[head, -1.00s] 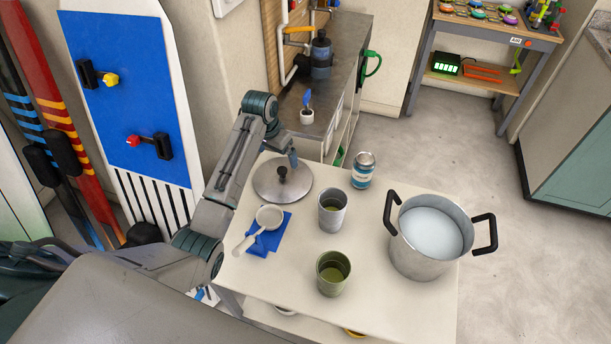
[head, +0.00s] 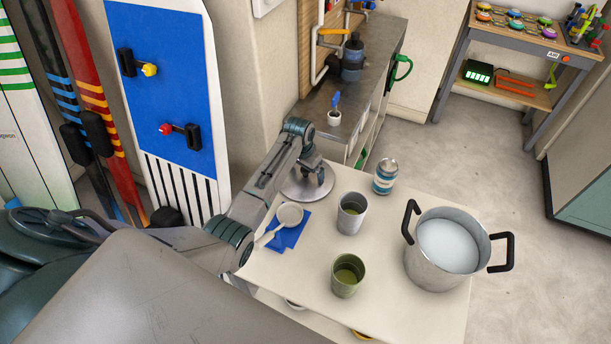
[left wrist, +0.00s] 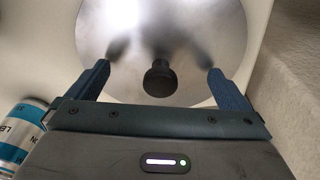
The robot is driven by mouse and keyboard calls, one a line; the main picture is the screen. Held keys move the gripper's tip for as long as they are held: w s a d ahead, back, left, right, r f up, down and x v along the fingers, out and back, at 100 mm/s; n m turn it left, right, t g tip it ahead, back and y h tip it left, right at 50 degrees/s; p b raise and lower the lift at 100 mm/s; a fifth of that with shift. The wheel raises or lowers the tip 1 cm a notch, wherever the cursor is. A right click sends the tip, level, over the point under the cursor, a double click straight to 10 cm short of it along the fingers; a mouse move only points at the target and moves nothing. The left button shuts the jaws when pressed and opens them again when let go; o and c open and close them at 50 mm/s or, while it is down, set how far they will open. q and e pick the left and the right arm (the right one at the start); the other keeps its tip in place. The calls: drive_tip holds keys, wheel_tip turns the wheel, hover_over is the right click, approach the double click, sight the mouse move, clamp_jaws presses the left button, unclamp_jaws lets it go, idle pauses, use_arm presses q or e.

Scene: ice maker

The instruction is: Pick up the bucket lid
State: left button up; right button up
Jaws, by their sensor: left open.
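The bucket lid (head: 300,189) is a round metal disc with a dark knob, lying on the white table at its far left corner. In the left wrist view the lid (left wrist: 160,30) fills the top, with its black knob (left wrist: 160,79) between my fingers. My left gripper (left wrist: 158,80) is open, one finger on each side of the knob, apart from it. In the head view my left gripper (head: 318,172) is over the lid and partly hides it. The metal bucket (head: 440,265) with two black handles stands open at the table's right, with pale contents. My right gripper is not in view.
On the table (head: 300,265) are a grey cup (head: 351,220), a green cup (head: 347,283), a can (head: 385,177) beside the lid, and a light scoop (head: 289,214) on a blue cloth (head: 290,236). A metal counter (head: 365,80) stands behind the table.

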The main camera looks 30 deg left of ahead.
use_arm(q)
drive_tip(key=shift+f, duration=0.15)
drive_tip(key=c, duration=0.6)
